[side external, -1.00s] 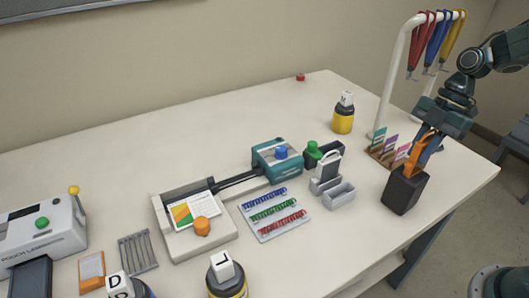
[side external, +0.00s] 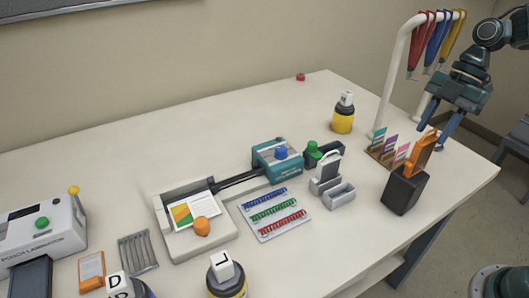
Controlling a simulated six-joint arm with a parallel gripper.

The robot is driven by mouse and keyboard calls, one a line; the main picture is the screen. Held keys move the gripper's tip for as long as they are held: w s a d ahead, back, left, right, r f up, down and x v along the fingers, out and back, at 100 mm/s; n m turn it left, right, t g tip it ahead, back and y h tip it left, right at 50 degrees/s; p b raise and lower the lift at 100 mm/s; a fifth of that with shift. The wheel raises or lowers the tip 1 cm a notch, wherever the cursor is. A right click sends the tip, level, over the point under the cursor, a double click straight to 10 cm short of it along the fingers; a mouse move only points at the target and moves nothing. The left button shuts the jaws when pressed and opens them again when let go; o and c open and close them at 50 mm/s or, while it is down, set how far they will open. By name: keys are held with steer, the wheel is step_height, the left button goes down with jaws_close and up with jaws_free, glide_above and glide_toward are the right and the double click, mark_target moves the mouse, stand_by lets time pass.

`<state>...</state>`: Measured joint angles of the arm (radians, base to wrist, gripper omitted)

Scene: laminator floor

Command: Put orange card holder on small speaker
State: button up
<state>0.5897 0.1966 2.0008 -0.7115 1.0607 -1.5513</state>
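The orange card holder (side external: 421,154) stands upright, slightly tilted, on top of the black box-shaped small speaker (side external: 403,191) near the right edge of the table. Its lower end meets the speaker's top; whether it rests on it or sits in an opening I cannot tell.
A rack of colored cards (side external: 385,150) stands just left of the speaker. A white hook stand (side external: 392,85) with hanging lanyards is behind it. A grey holder (side external: 327,178) and paper trimmer (side external: 195,225) lie further left. The table's right edge is close.

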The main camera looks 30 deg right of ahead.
steer(key=v, duration=0.6)
steer(key=shift+r, duration=0.2)
steer(key=shift+d, duration=0.15)
stand_by(0.5)
steer(key=shift+s+a+r+m, duration=0.1)
steer(key=shift+a+r+m, duration=0.2)
steer(key=shift+a, duration=0.3)
steer(key=s+a+r+m+t+h, duration=0.2)
steer(key=s+a+m+t+h, duration=0.15)
steer(key=s+a+m, duration=0.7)
steer(key=s+m, duration=0.1)
steer(key=m, duration=0.1)
steer(key=s+f+m+t, duration=0.1)
steer(key=m, duration=0.1)
steer(key=s+f+m+t+h, duration=0.1)
steer(key=m, duration=0.2)
steer(key=shift+s+d, duration=0.1)
steer(key=shift+s, duration=0.15)
